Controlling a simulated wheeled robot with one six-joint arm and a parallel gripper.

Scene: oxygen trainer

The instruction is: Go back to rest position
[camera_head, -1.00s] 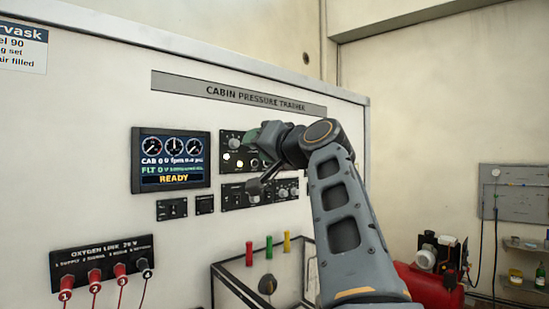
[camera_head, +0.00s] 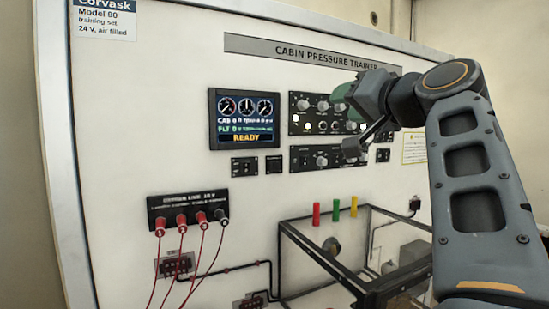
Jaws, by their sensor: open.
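My gripper (camera_head: 347,122) is at the upper right, in front of the knob panels of the cabin pressure trainer (camera_head: 130,120). Its dark and green end covers part of the upper knob panel (camera_head: 303,118) and the right end of the lower knob panel (camera_head: 305,160). I cannot tell from this view whether it touches a knob. I see nothing held in the jaws, though their tips are partly hidden. My arm is bent and fills the right side of the view.
A display (camera_head: 245,118) reads READY. Below it, an oxygen link block (camera_head: 186,208) has several plugs with red and dark cables hanging down. A clear, dark-framed box (camera_head: 300,240) stands at the lower middle, below red, green and yellow handles (camera_head: 336,210).

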